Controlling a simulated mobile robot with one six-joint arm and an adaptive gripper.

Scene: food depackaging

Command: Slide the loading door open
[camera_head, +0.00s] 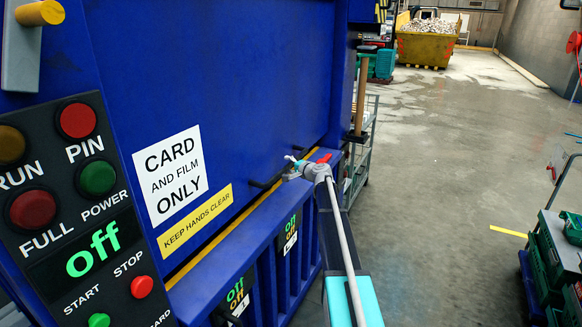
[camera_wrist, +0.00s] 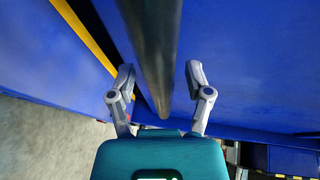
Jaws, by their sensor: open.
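The loading door appears to be the large blue panel (camera_head: 245,75) at the left of the head view, with a white "CARD AND FILM ONLY" sign (camera_head: 171,174). A dark handle bar (camera_head: 265,182) sticks out near its lower edge. My gripper (camera_head: 290,166) is at that bar, small and partly hidden by my wrist. In the wrist view, the dark bar (camera_wrist: 158,45) runs between the two fingers of my gripper (camera_wrist: 159,80). The fingers stand apart, one on each side of it, with a visible gap. The blue panel (camera_wrist: 235,60) lies behind.
A control panel (camera_head: 75,215) with buttons and a green "off" display stands at the left. A yellow strip (camera_head: 225,222) runs below the door. A trolley (camera_head: 362,150) stands beyond my gripper. Green crates (camera_head: 556,250) are at the right. The concrete floor (camera_head: 450,160) between is clear.

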